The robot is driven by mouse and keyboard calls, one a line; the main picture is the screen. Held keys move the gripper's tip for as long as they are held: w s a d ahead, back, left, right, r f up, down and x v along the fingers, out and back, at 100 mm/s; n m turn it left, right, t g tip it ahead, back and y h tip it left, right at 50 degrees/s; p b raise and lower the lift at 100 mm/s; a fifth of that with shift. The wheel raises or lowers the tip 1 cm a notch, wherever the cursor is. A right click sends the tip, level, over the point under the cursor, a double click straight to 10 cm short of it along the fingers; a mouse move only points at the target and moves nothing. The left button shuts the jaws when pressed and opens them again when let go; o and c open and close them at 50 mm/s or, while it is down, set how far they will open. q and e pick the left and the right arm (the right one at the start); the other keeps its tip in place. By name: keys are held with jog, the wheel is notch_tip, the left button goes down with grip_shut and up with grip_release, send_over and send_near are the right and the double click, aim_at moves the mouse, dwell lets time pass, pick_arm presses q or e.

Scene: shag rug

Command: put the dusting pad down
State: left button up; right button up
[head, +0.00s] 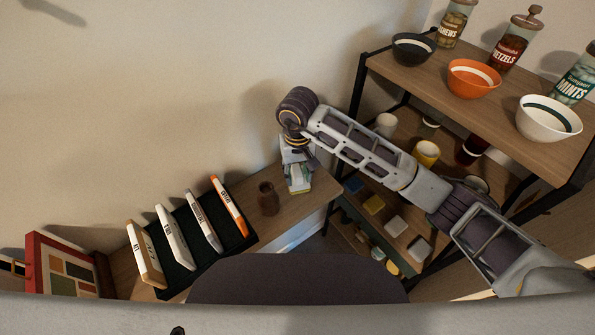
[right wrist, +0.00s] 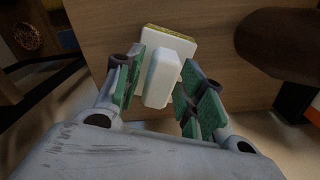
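The dusting pad is a white block with a raised white handle and a yellowish edge. It shows in the right wrist view (right wrist: 160,75) over a wooden top, and partly in the head view (head: 299,183), below my right gripper. My right gripper (head: 297,160) points down at the far end of the low wooden top (head: 285,218). Its green-padded fingers (right wrist: 162,88) lie along both sides of the handle and look closed on it. I cannot tell whether the pad's underside touches the wood. My left gripper is not in view.
A brown vase (head: 268,198) stands close to the pad. A dark rack (head: 178,275) with several upright cases is left of it, and a red-framed picture (head: 62,268) is farther left.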

aim_at(297, 170)
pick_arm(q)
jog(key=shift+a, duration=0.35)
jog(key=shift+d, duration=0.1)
pick_arm(e)
jog(key=shift+r, duration=1.6)
jog(key=shift+r+b, duration=0.4)
jog(key=shift+r, duration=1.8)
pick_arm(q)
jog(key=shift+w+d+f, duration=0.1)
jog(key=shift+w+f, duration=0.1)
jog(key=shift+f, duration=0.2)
